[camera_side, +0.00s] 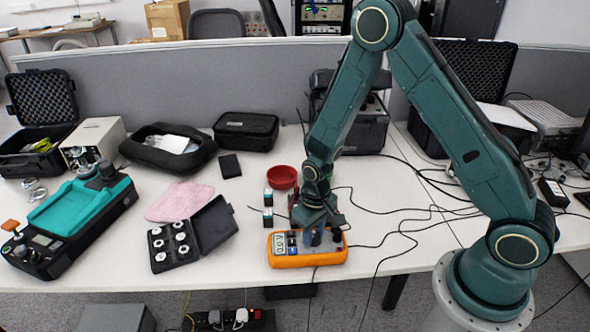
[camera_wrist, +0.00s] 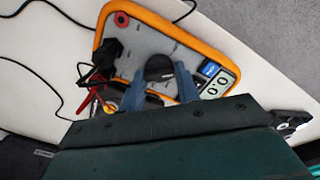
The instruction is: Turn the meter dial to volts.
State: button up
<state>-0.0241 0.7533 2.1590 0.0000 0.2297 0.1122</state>
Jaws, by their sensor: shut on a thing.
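The orange meter (camera_side: 300,262) lies face up near the front edge of the white table. Its small display (camera_side: 279,243) is on the left in the side view. In the wrist view the meter (camera_wrist: 150,12) shows its grey face, and the black dial (camera_wrist: 158,67) sits in the middle. My gripper (camera_side: 313,238) reaches down onto the meter. In the wrist view my gripper (camera_wrist: 161,82) is shut on the dial, with one blue-grey finger on each side. The dial's markings are too small to read, and its pointer cannot be made out.
Black and red leads (camera_wrist: 98,85) plug into the meter close to my gripper. A red bowl (camera_side: 282,177) stands behind it. An open black case (camera_side: 205,228) of metal pieces and a teal device (camera_side: 75,207) are to the left. Cables cross the table on the right.

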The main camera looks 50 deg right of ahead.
aim_at(314, 235)
jog(key=o, duration=1)
jog(key=shift+r, duration=0.15)
jog(key=shift+r, duration=6.8)
